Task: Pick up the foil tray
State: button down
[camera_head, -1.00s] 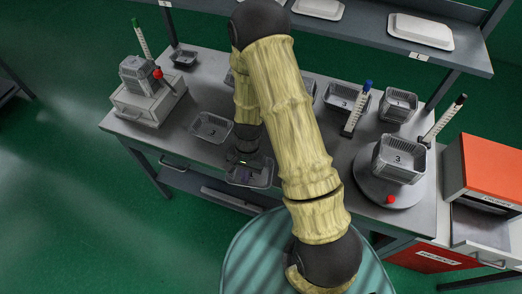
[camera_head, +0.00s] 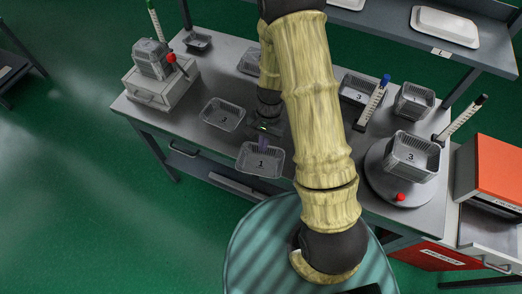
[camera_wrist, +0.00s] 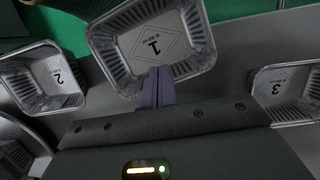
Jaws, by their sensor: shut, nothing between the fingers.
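A shiny rectangular foil tray marked 1 (camera_head: 266,171) lies near the table's front edge in the head view. It also shows at the top middle of the wrist view (camera_wrist: 128,50), empty and slightly turned. My gripper (camera_head: 264,146) is over the back side of this tray. Its two purple fingers (camera_wrist: 157,88) are pressed together with nothing between them, and overlap the tray's near rim in the wrist view. I cannot tell whether they touch it.
A tray marked 3 (camera_wrist: 290,92) is on the right. A foil stack (camera_head: 411,155) stands on a round turntable (camera_head: 375,185). A grey box (camera_head: 150,92) holds more trays at left. A post with a blue top (camera_head: 373,100) and an orange-topped cabinet (camera_head: 500,170) stand right.

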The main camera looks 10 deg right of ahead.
jog(key=v, duration=0.6)
jog(key=shift+s+a, duration=0.2)
jog(key=c, duration=1.9)
grip_release()
jog(key=o, duration=0.3)
jog(key=shift+d+r, duration=0.1)
jog(key=shift+r, duration=0.1)
jog(key=s+d+r+n+t, duration=0.1)
jog(key=s+r+n, duration=0.1)
jog(key=r, duration=0.2)
jog(key=s+d+r+n+t+h, duration=0.1)
jog(key=s+r+n+t, duration=0.1)
jog(key=s+r+n, duration=0.1)
jog(key=s+d+r+n+t, duration=0.1)
jog(key=s+r+n, duration=0.1)
jog(key=r, duration=0.4)
jog(key=shift+s+d+r+t+h, duration=0.2)
jog(key=shift+s+t+h, duration=0.15)
jog(key=shift+s, duration=0.2)
